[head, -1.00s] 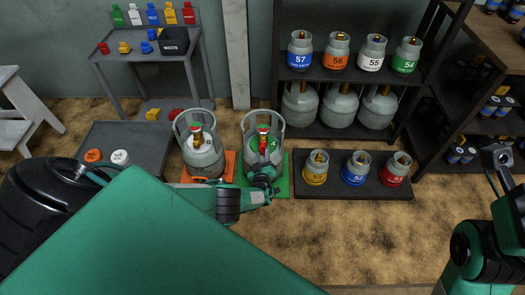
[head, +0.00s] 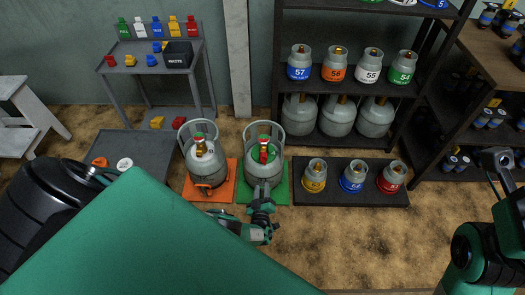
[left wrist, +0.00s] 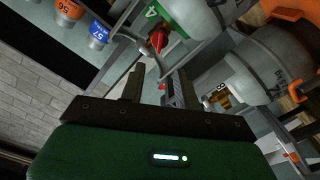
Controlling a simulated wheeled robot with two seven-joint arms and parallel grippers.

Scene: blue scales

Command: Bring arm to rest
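My left gripper (head: 262,192) is low in front of the grey gas cylinder (head: 264,160) on the green mat (head: 243,193). In the left wrist view, its two dark fingers (left wrist: 157,90) stand apart with nothing held between them. The red valve of that cylinder shows beyond the fingers in that view. My left arm (head: 225,225) reaches in from the left, partly hidden by my green body cover. My right arm is at the right edge, with its gripper end (head: 496,160) raised; its fingers cannot be made out clearly.
A second cylinder (head: 201,155) stands on an orange mat (head: 226,188) to the left. A dark low platform (head: 335,198) holds small yellow, blue and red cylinders at right. Dark shelves (head: 345,88) stand behind. Brown floor between my arms is clear.

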